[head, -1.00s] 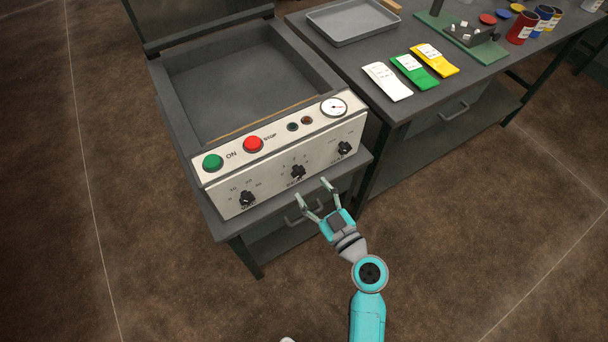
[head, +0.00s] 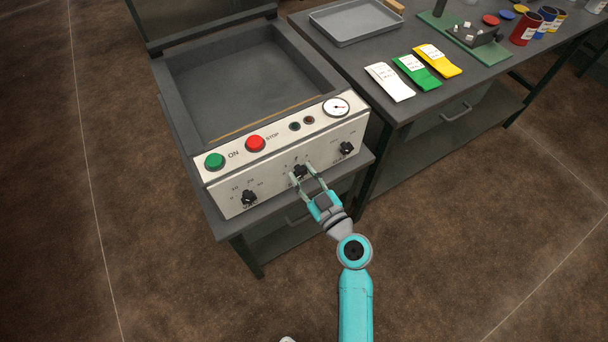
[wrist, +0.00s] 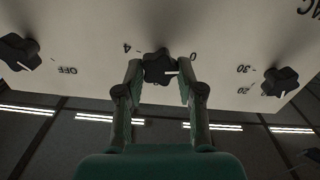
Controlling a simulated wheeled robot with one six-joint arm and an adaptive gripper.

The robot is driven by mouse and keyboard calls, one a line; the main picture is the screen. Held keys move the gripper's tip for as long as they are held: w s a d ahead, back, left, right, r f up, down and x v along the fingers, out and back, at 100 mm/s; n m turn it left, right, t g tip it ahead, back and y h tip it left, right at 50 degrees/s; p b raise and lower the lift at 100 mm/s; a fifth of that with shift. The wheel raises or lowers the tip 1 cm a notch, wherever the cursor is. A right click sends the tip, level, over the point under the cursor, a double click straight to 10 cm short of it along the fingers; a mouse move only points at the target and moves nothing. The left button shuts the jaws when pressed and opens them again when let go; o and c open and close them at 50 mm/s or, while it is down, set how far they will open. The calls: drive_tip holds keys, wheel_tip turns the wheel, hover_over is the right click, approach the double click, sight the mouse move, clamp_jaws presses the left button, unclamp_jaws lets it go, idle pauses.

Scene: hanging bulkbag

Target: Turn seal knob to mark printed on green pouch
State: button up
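The seal knob (head: 300,171) is the black middle knob on the white panel of the machine. In the wrist view, which is upside down, the seal knob (wrist: 159,66) sits between "4" and "0", its white pointer turned right toward the finger by the "0". My gripper (head: 301,173) is at this knob, one finger on each side. In the wrist view both fingers of my gripper (wrist: 159,78) lie close against its sides, seemingly shut on it. The green pouch (head: 417,72) lies on the bench at the right, between a white and a yellow pouch; its print is too small to read.
Knobs stand left (head: 248,197) and right (head: 346,148) of the seal knob. A green ON button (head: 215,161), red STOP button (head: 255,143) and gauge (head: 337,107) are above. A grey tray (head: 355,37) and several pots are on the bench. The floor in front is clear.

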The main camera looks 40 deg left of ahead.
drive_tip(key=shift+m, duration=0.4)
drive_tip(key=m, duration=0.7)
drive_tip(key=shift+w, duration=0.15)
drive_tip(key=m, duration=0.8)
drive_tip(key=shift+w+d+f+m, duration=0.1)
drive_tip(key=shift+f+m, duration=0.05)
drive_tip(key=shift+m, duration=0.15)
drive_tip(key=m, duration=0.6)
drive_tip(key=shift+f, duration=0.1)
drive_tip(key=m, duration=0.7)
drive_tip(key=shift+f, duration=0.15)
drive_tip(key=shift+m, duration=0.3)
